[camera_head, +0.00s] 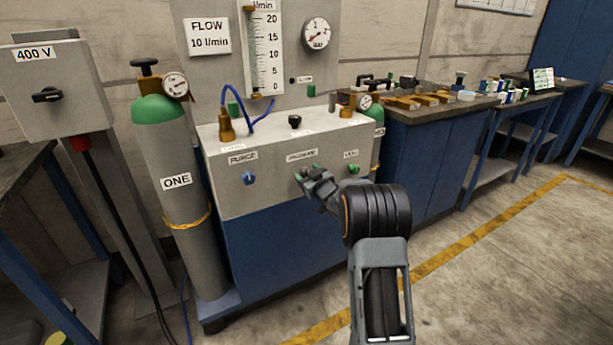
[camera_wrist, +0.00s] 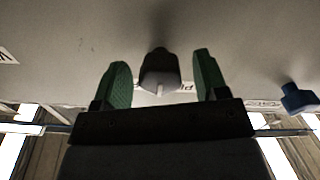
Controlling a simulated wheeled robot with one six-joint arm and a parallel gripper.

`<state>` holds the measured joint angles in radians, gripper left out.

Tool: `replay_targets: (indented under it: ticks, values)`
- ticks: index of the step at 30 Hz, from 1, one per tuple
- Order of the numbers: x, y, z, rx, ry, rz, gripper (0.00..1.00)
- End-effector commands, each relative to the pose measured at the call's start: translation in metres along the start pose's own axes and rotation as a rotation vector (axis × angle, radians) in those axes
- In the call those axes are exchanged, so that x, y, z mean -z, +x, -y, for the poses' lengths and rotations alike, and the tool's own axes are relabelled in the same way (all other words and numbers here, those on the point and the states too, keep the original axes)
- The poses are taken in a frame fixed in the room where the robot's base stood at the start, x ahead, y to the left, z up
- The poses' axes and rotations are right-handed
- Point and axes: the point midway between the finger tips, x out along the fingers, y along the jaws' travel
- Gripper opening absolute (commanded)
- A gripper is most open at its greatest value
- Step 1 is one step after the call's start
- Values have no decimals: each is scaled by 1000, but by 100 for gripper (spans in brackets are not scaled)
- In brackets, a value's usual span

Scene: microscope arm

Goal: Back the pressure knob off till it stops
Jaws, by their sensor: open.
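The pressure knob (camera_wrist: 160,70) is dark grey with a pale pointer mark and sits on the grey front panel. In the wrist view it lies between my two green fingertips, with a gap on each side. My gripper (camera_wrist: 162,80) is open and not touching the knob. In the head view my gripper (camera_head: 307,172) is at the panel just under the PRESSURE label (camera_head: 302,155) and hides the knob. In the wrist view the label behind the knob is upside down and partly hidden.
A blue knob (camera_head: 249,178) sits left under the PURGE label, and a green knob (camera_head: 354,169) sits right. In the wrist view the blue knob (camera_wrist: 298,98) is at the right. A green-topped cylinder (camera_head: 178,180) stands left of the cabinet. A dial gauge (camera_head: 316,34) hangs above.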

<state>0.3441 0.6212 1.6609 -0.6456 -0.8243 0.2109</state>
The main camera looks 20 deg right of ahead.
Motion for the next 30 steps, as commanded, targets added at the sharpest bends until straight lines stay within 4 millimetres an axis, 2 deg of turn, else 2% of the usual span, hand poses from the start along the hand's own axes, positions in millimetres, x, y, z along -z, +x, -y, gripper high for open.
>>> replay_targets:
  ticks: [4,14,27,30]
  values:
    - [0,7,1,1,1,1,67]
    - [0,8,0,0,1,1,66]
    - [0,8,0,0,0,1,24]
    - [0,8,0,0,0,1,17]
